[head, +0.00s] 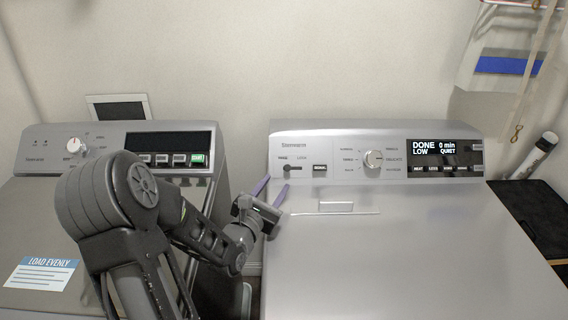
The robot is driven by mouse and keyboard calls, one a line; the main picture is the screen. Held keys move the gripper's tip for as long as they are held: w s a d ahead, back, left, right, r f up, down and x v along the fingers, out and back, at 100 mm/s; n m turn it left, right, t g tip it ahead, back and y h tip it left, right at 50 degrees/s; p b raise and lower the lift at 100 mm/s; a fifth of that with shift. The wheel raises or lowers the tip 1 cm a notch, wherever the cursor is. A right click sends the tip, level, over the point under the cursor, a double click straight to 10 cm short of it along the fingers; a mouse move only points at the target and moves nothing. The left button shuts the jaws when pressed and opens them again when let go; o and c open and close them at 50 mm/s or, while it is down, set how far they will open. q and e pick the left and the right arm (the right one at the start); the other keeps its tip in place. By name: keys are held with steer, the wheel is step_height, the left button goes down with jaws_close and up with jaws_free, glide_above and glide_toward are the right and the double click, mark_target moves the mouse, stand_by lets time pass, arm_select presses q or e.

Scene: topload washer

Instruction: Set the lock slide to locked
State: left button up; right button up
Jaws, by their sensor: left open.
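The lock slide (287,168) is a small dark knob in a short horizontal slot on the left part of the right machine's control panel (330,145). The knob sits at the slot's left end, and small lettering, partly too small to read, stands above the slot. My left gripper (270,190) has two purple fingers, spread apart and empty. It is in front of and a little below the slide, near the machine's left edge, and seems apart from the knob. My right gripper is not in view.
The panel also has a dark button (320,168), a round dial (373,159) and a display (445,152) reading DONE. A left machine (45,205) stands across a narrow gap. My left arm covers part of it. The right machine's lid (420,250) is clear.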

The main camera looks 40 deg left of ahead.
mark_target(287, 169)
arm_select(q)
steer(key=shift+s+d+r, duration=0.1)
steer(key=shift+p+x, duration=0.45)
steer(key=shift+x, duration=3.45)
jaws_close()
